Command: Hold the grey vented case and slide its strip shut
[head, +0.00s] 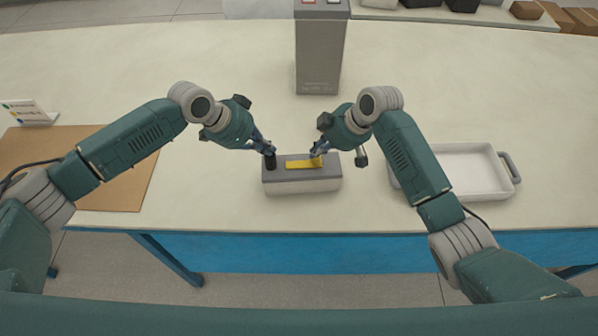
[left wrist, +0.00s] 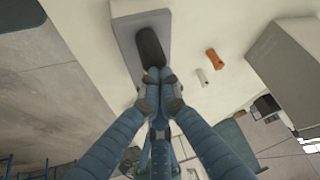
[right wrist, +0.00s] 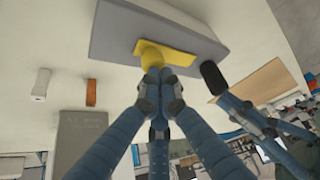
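The grey case (head: 302,184) sits on the pale table in front of me, with a darker grey top. A yellow strip (head: 301,164) lies along its top; a raised yellow knob (right wrist: 151,53) on it shows in the right wrist view. A black upright handle (head: 270,161) stands at the case's left end. My left gripper (head: 268,150) is at the black handle, its fingertips closed together around it. My right gripper (head: 317,153) is at the strip's right end, its fingertips shut on the yellow knob. The fingertips partly hide both grips. I cannot make out vents.
A tall grey box (head: 319,60) stands behind the case. A white tray (head: 463,160) is at the right, a brown board (head: 120,190) at the left. Small orange (left wrist: 214,58) and white (left wrist: 201,75) cylinders stand near the case. The table's front edge is close.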

